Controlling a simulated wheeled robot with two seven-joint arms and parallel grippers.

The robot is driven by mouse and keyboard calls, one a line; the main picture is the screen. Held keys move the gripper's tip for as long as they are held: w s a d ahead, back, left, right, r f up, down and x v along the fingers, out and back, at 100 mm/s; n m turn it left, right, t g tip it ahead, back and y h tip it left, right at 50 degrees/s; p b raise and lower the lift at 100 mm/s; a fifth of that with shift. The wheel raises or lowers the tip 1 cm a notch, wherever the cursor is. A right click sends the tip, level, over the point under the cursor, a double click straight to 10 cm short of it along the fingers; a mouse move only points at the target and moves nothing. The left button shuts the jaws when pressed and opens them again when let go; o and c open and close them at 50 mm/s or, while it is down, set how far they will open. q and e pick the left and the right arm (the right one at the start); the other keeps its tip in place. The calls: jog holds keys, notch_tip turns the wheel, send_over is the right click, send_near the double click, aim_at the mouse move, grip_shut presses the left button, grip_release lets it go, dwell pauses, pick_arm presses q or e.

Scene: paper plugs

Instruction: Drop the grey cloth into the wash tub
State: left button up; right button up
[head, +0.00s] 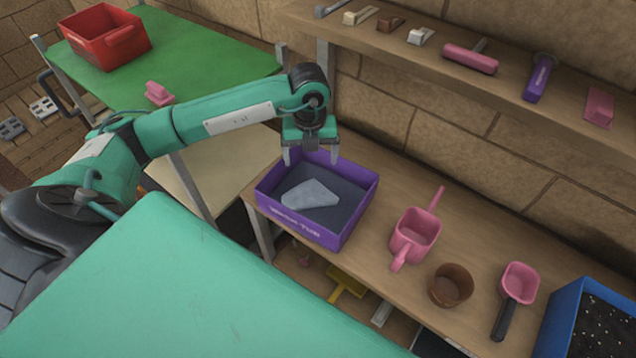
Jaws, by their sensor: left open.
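The grey cloth (311,194) lies flat inside the purple wash tub (297,227), on its dark floor. The tub stands at the left end of the wooden bench, its lettered side facing me. My left gripper (312,160) is open, fingers pointing down, over the tub's back rim. It is apart from the cloth, and nothing shows between its fingers. My right gripper is not in view.
On the bench, right of the tub, are a pink scoop pot (415,236), a brown pot (451,286), a pink scoop with a black handle (518,284) and a blue soil bin (565,312). A shelf (400,50) of tools hangs behind. A red crate (112,45) stands on the green table (205,55).

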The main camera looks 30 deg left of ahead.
pick_arm(q)
notch_tip(320, 180, up, 14)
jog(key=b, duration=0.2)
jog(key=shift+b, duration=0.3)
jog(key=shift+s+f, duration=0.1)
jog(key=shift+f, duration=0.1)
dwell(0.4)
